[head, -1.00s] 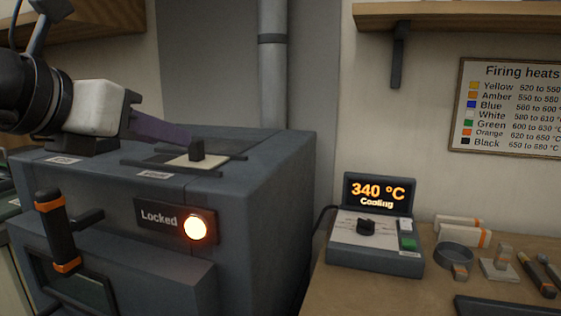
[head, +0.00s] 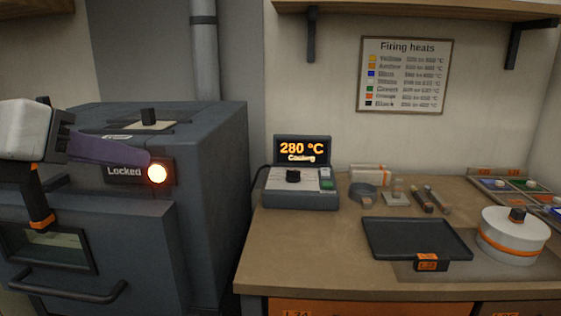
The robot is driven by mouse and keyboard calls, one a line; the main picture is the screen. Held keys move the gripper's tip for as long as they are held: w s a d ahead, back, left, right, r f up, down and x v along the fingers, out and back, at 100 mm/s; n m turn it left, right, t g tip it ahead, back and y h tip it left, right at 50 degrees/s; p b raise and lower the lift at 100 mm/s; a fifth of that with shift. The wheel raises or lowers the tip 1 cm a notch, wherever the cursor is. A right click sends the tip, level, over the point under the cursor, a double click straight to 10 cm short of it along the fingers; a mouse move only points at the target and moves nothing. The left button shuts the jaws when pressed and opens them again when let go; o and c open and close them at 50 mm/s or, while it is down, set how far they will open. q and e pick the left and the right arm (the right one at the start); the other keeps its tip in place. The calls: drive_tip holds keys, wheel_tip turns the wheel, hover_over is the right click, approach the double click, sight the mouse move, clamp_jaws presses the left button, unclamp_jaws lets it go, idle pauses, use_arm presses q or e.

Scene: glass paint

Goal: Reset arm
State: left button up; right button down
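My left gripper (head: 140,156) reaches in from the left, in front of the grey kiln (head: 215,180). Its dark purple finger points right and partly covers the "Locked" sign beside the glowing orange lamp (head: 157,174). Only one finger shows clearly, so its opening cannot be told. The kiln's dark handle with orange bands (head: 38,205) is partly hidden behind the gripper body. My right gripper is out of view.
The controller (head: 301,189) reads 280 °C, Cooling. The wooden bench (head: 290,240) holds a black tray (head: 415,240), a white round container (head: 512,238), small tools and colour trays (head: 512,185). A firing heats chart (head: 404,76) hangs behind. Space before the kiln's right side looks clear.

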use_arm(q)
drive_tip(key=s+d+f+n+g+h, duration=0.1)
drive_tip(key=s+d+f+g+h, duration=0.25)
drive_tip(key=d+h, duration=0.5)
drive_tip(key=s+d+f+n+g+h, duration=0.1)
drive_tip(key=s+d+f+g+h, duration=0.25)
drive_tip(key=d+h, duration=0.55)
drive_tip(key=w+a+f+n+t+y, duration=0.35)
drive_tip(key=f+n+t, duration=0.2)
drive_tip(key=n, duration=0.35)
drive_tip(key=w+a+f+n+t+y, duration=0.2)
drive_tip(key=w+f+n+t+y, duration=0.15)
drive_tip(key=n+t, duration=0.45)
drive_tip(key=a+f+n+y, duration=0.3)
drive_tip(key=f+n+y, duration=0.25)
drive_tip(key=f, duration=0.35)
drive_tip(key=a+f+n+y, duration=0.35)
drive_tip(key=f+n, duration=0.25)
drive_tip(key=f, duration=0.4)
drive_tip(key=s+f+n+g+y, duration=0.1)
drive_tip(key=s+f+n+g, duration=0.2)
drive_tip(key=s+f, duration=0.6)
drive_tip(key=s+f+n+g+y, duration=0.2)
drive_tip(key=s+f+g, duration=0.4)
drive_tip(key=f, duration=0.9)
drive_tip(key=s+n, duration=0.1)
drive_tip(key=s, duration=0.2)
drive_tip(key=shift+s+d+f, duration=0.25)
drive_tip(key=shift+s+f, duration=0.05)
drive_tip(key=shift+s, duration=0.1)
